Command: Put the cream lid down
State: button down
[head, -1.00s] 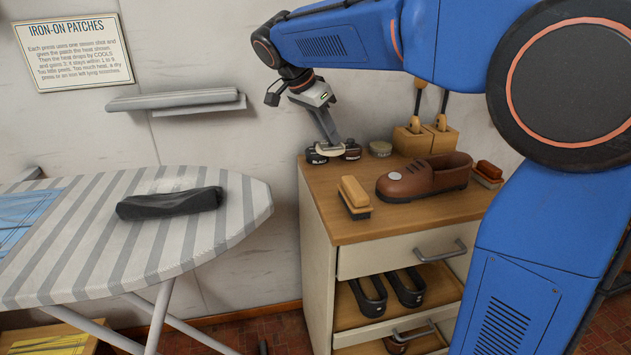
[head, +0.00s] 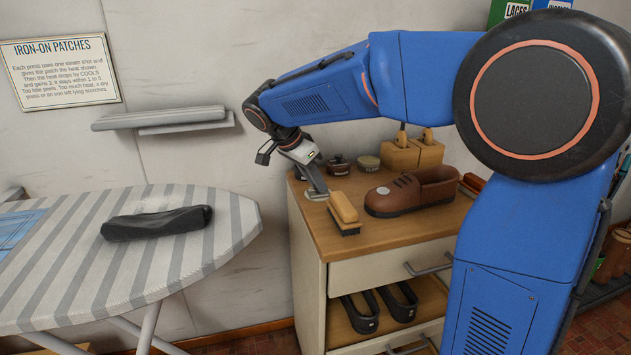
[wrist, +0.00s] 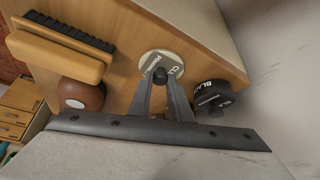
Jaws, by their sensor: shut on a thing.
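A black tin (wrist: 218,98) shows in the wrist view. The brush (head: 343,210) is close on the right, with a brown shoe (head: 412,190) beyond. The cabinet top (head: 365,235) is bare in front.

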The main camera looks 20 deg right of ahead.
jog(key=shift+f, duration=0.1)
jog(key=c, duration=1.6)
grip_release()
jog(key=shift+c, duration=0.2)
jog(key=v, duration=1.2)
